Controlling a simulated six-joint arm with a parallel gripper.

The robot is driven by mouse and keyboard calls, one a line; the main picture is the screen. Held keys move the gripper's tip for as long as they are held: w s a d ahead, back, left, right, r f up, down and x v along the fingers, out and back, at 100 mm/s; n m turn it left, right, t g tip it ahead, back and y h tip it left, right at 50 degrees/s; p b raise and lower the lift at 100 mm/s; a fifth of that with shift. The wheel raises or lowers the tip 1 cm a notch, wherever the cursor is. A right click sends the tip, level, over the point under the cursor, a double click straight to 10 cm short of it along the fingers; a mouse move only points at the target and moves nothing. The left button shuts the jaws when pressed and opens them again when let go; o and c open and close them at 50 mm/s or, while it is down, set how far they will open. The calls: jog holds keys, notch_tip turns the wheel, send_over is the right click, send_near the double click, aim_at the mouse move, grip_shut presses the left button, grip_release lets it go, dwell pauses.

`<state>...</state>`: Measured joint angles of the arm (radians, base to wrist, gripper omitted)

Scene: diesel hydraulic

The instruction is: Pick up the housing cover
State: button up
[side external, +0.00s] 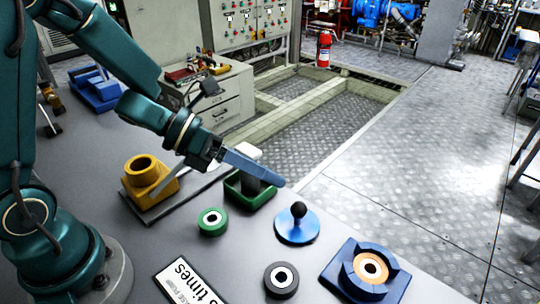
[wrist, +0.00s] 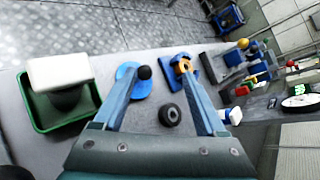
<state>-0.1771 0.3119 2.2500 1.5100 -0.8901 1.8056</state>
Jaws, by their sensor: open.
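The likely housing cover is a blue round disc with a black ball knob (side external: 296,230), lying flat on the grey table. In the wrist view this blue disc (wrist: 142,88) shows by the left finger, partly hidden behind it. My gripper (side external: 262,172) is above the green tray, up and left of the disc in the side view, and apart from it. In the wrist view my gripper (wrist: 158,70) has its fingers spread with nothing held between them.
A green tray (side external: 236,197) holds a dark part. A yellow housing (side external: 148,182), a green ring (side external: 212,222), a dark ring (side external: 281,279) and a blue block with an orange ring (side external: 345,272) stand around. A white block (wrist: 60,70) is over the tray's far part.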

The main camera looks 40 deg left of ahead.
aim_at(287, 222)
jog(key=shift+f, duration=2.4)
jog(key=x, duration=0.5)
jog(key=shift+w+f, duration=0.1)
jog(key=shift+c, duration=0.3)
grip_shut()
